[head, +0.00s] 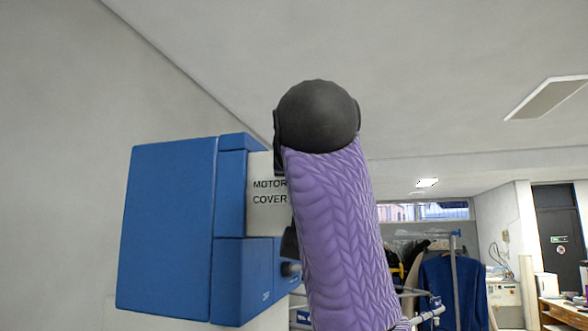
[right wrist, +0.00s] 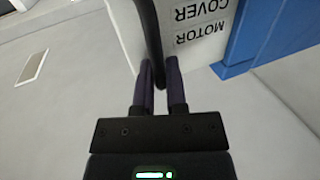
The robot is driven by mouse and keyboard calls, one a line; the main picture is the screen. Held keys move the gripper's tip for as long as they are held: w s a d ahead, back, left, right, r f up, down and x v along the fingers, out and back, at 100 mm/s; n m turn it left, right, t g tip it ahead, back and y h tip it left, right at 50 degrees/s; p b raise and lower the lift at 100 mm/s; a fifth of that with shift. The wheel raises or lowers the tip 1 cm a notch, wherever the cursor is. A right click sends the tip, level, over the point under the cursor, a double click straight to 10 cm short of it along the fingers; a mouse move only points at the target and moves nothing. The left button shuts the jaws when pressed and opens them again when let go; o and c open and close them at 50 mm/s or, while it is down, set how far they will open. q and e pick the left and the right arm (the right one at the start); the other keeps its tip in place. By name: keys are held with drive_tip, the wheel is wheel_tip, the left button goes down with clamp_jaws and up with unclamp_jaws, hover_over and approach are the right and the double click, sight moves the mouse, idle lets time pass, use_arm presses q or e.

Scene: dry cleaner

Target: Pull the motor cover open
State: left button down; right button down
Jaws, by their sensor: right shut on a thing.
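The motor cover (head: 267,207) is a white panel with the black words "MOTOR COVER", set against a blue housing (head: 170,225). In the right wrist view the cover (right wrist: 205,55) appears upside down, with a black handle (right wrist: 149,30) along its edge. My right gripper (right wrist: 160,78) is shut on that handle, one finger on each side. In the head view my purple arm and its black joint hide the gripper, the handle and the right part of the cover. I cannot tell how far the cover stands open. My left gripper is in neither view.
A rail with dark and blue garments (head: 453,290) stands in the right background. A dark door (head: 560,238) and a wooden table (head: 562,312) are farther right. A plain wall lies left of the housing.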

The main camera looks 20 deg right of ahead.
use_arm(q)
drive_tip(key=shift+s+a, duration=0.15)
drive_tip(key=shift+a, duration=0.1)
use_arm(e)
drive_tip(key=shift+s+a+r, duration=0.15)
drive_tip(key=shift+s+a, duration=0.05)
drive_tip(key=shift+a, duration=0.1)
drive_tip(key=c, duration=0.8)
unclamp_jaws()
drive_tip(key=shift+a, duration=0.2)
drive_tip(key=shift+o, duration=0.3)
drive_tip(key=shift+w+a, duration=0.1)
drive_tip(key=shift+a, duration=0.05)
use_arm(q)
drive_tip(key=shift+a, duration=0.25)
